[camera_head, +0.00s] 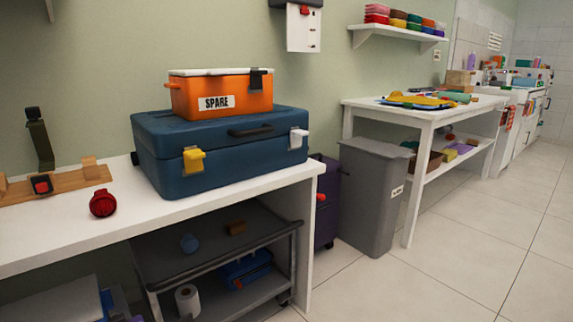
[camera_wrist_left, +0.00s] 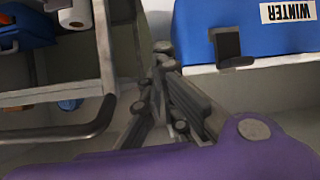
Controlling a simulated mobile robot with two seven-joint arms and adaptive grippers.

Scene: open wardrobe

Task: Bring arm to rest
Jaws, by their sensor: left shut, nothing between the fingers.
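My left gripper (camera_wrist_left: 163,62) shows in the left wrist view as dark linked fingers near the middle. The fingers are together and hold nothing. It is over the gap between the grey cart frame (camera_wrist_left: 105,50) and a blue box labelled WINTER (camera_wrist_left: 245,32). A purple surface (camera_wrist_left: 170,160) fills the bottom edge of that view, close to the camera. Neither gripper shows in the head view, and my right gripper is in no view.
In the head view a white bench (camera_head: 245,190) carries a blue case (camera_head: 220,150), an orange SPARE box (camera_head: 222,95) and a red round object (camera_head: 103,203). A grey cart (camera_head: 215,250) stands below. A grey bin (camera_head: 370,195) is to the right. The right floor is clear.

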